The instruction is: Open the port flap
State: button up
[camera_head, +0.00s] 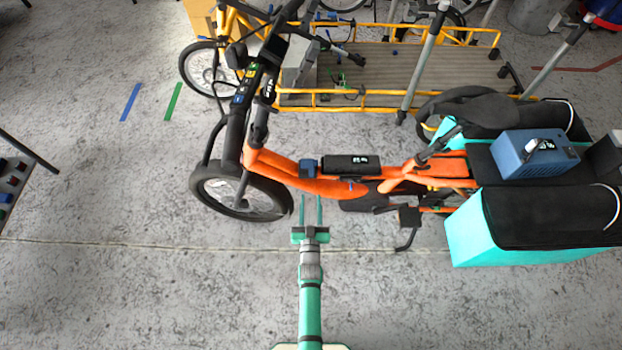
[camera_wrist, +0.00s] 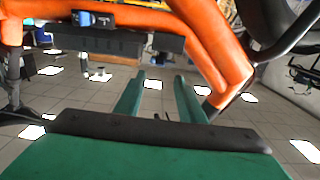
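The orange cargo bike (camera_head: 310,175) stands side-on in front of me. I cannot tell for sure whether this block carries the port flap, or whether a flap is open. In the wrist view a blue piece with a dark face (camera_wrist: 92,18) shows at upper left on the orange frame (camera_wrist: 220,45).
The front wheel (camera_head: 242,196) is left of my gripper. A pedal (camera_head: 410,216) and a turquoise pannier (camera_head: 470,232) are to the right. A yellow cargo bike (camera_head: 340,98) stands behind. The floor at front left is clear.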

send_near(309, 167)
jog(key=w, duration=0.3)
jog(key=shift+w+d+f, duration=0.1)
jog(key=shift+w+d, duration=0.35)
jog(key=shift+w, duration=0.35)
jog(key=shift+c, duration=0.6)
jog(key=shift+w, duration=0.1)
grip_shut()
